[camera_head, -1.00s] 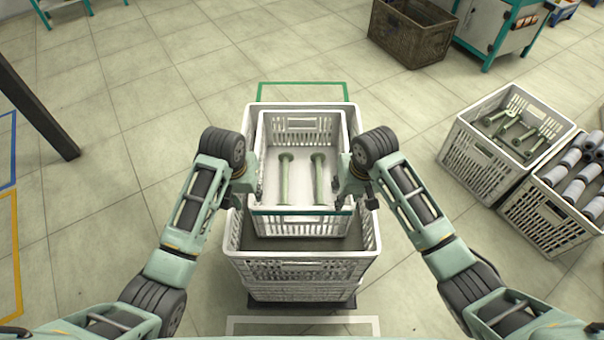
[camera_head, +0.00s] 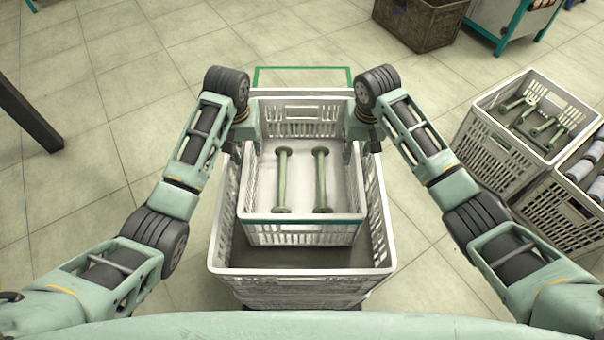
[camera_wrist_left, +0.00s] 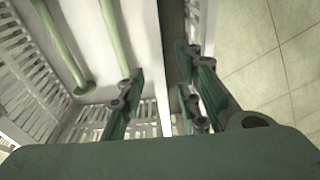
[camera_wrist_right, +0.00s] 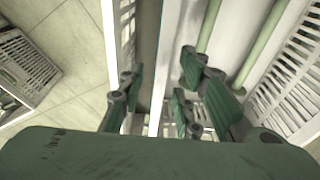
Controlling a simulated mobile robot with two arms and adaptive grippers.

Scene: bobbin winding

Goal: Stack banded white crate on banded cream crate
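The banded white crate (camera_head: 302,228), with a dark green band along its front rim, holds two pale green bobbins (camera_head: 282,180). My left gripper (camera_head: 243,148) is at its left wall and my right gripper (camera_head: 362,146) at its right wall. In the left wrist view the fingers (camera_wrist_left: 160,100) straddle the wall; the right wrist view shows fingers (camera_wrist_right: 157,98) on both sides likewise. The held crate is over the opening of a larger pale crate (camera_head: 300,284), smaller than that opening. I see no band on this lower crate; whether it is the cream one I cannot tell.
At the right, a white crate (camera_head: 478,160) holds several green bobbins, beside a crate of grey rolls (camera_head: 585,170). A brown crate (camera_head: 422,22) and a teal-framed cabinet (camera_head: 515,20) stand at the back. A green floor outline (camera_head: 300,68) lies behind the stack.

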